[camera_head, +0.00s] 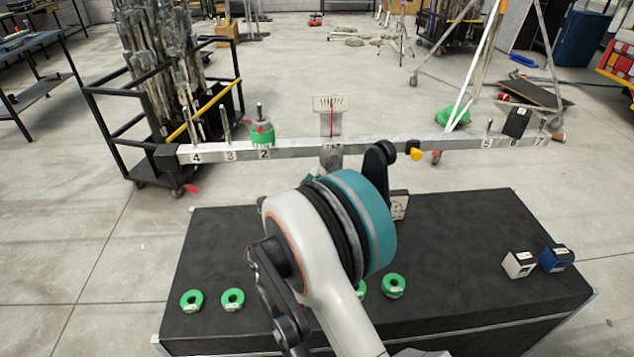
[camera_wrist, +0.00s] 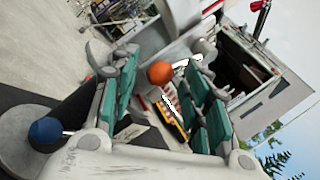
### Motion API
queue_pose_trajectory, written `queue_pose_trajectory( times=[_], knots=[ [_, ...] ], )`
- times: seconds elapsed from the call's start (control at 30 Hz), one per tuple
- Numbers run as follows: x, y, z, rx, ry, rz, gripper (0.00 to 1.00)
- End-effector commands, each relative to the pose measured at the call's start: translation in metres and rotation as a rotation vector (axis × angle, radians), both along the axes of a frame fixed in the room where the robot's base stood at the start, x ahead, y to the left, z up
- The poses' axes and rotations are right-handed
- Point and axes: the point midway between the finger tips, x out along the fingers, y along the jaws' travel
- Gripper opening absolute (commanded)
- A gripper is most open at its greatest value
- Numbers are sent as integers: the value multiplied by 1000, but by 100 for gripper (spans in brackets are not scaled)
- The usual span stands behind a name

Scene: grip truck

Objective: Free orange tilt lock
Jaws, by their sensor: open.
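A round orange knob (camera_wrist: 160,73), taken as the tilt lock, shows in the wrist view between the fingertips of my gripper (camera_wrist: 163,66). My gripper is open, its teal-padded fingers on either side of the knob with visible gaps. I cannot tell whether anything touches it. In the head view my arm's white and teal links fill the middle and my gripper is not clearly seen. A yellow-orange knob (camera_head: 416,154) sits just under the numbered beam (camera_head: 300,150), right of the arm; I cannot tell if it is the same knob.
A green weight (camera_head: 262,135) sits on the beam's peg 2. Several green rings (camera_head: 232,299) lie on the black platform (camera_head: 470,240), with a white block (camera_head: 519,264) and a blue block (camera_head: 555,258) at right.

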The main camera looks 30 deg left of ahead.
Motion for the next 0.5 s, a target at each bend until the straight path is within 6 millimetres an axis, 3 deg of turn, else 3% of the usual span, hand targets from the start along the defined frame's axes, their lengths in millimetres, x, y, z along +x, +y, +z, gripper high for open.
queue_pose_trajectory(
  times=[0.5],
  knots=[
    [-90,7,-21,-2,-1,2,43]
  ],
)
